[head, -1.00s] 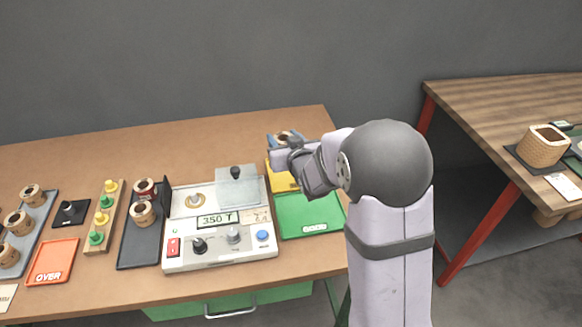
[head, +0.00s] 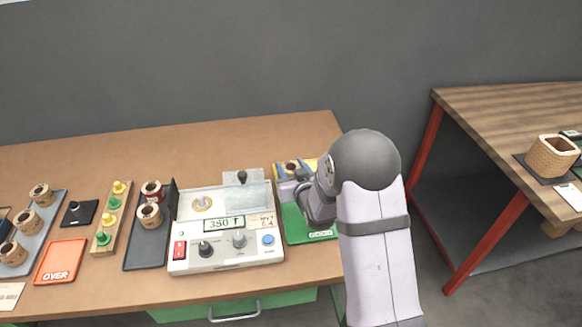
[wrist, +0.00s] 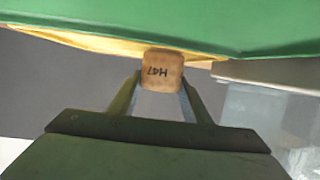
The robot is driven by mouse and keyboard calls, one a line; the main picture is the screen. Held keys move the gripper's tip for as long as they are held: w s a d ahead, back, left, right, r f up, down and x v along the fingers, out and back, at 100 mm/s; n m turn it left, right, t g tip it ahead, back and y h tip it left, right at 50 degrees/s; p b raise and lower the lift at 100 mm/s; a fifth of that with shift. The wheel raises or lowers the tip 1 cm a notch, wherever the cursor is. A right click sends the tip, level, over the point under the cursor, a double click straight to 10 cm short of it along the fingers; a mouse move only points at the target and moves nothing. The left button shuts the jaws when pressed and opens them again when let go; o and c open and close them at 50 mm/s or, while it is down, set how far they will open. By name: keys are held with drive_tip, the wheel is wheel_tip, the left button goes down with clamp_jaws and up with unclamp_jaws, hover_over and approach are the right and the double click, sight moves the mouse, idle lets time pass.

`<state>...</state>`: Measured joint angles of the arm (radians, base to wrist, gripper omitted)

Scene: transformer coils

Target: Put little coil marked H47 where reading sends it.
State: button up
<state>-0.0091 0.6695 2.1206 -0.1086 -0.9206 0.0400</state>
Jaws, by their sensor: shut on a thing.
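The little coil marked H47 (wrist: 162,71) is between the fingers of my gripper (wrist: 162,88), which is shut on it. In the head view the coil (head: 291,166) shows its brown top over the yellow tray (head: 310,163), behind the green tray (head: 292,215). I cannot tell whether it touches the yellow tray. The wrist view shows the green tray (wrist: 150,20) across the top with a yellow strip (wrist: 90,40) below it. The tester (head: 222,248) shows about "350 T" on its display (head: 224,224). My wrist hides part of both trays.
Left of the tester are a dark tray (head: 140,258) with two coils, a wooden rack (head: 113,215) of yellow and green plugs, an orange OVER tray (head: 60,262) and a grey tray (head: 50,225) with several coils. A second table (head: 500,105) stands at right.

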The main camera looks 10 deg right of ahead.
drive_tip(key=shift+f+b, duration=0.25)
drive_tip(key=shift+b, duration=0.05)
drive_tip(key=o, duration=1.2)
drive_tip(key=shift+r, duration=0.1)
drive_tip(key=shift+o, duration=0.2)
drive_tip(key=shift+r+p, duration=0.15)
drive_tip(key=shift+p, duration=0.15)
drive_tip(key=v, duration=1)
drive_tip(key=shift+s+r+p, duration=0.2)
drive_tip(key=shift+r+p, duration=0.1)
drive_tip(key=shift+s+d+r+p, duration=0.1)
drive_tip(key=shift+s+p, duration=0.5)
drive_tip(key=shift+s, duration=0.15)
